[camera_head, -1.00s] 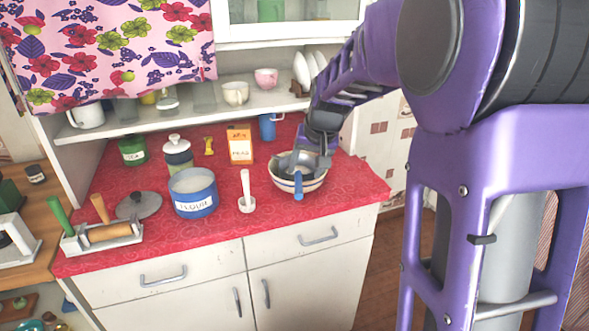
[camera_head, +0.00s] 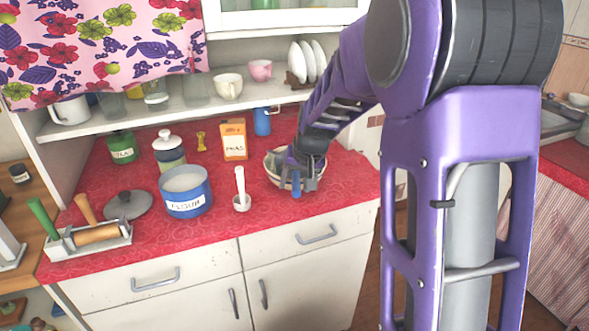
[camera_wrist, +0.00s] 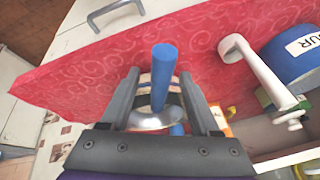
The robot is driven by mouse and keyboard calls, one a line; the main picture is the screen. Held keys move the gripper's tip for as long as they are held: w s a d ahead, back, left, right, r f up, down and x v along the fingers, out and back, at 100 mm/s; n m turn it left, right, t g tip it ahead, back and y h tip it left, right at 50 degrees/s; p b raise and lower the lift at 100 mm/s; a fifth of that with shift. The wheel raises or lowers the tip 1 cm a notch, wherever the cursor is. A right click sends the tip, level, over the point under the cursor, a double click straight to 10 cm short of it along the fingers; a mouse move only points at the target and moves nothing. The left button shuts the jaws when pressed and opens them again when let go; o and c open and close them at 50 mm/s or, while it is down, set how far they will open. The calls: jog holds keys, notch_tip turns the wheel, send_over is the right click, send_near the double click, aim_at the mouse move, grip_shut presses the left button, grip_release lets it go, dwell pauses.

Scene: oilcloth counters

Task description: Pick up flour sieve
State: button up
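The flour sieve shows in the head view mainly as its blue handle (camera_head: 296,184), at the front of a cream bowl (camera_head: 272,167) on the red counter. My gripper (camera_head: 304,184) is down at the bowl's front side and hides much of the bowl and sieve. In the wrist view the blue handle (camera_wrist: 162,72) stands between my two fingers (camera_wrist: 160,95), pointing up in the picture. The fingers are apart with gaps to the handle on both sides. The sieve's round metal part (camera_wrist: 150,122) is partly seen beyond them.
An orange box (camera_head: 233,140) and a blue mug (camera_head: 262,121) are behind.

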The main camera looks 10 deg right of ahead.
grip_shut()
dwell(0.4)
notch_tip(320, 180, up, 10)
jog(key=shift+r+p, duration=0.1)
jog(key=shift+p, duration=0.35)
jog(key=shift+f, duration=0.25)
jog(key=shift+f+b, duration=1.6)
jog(key=shift+f, duration=0.35)
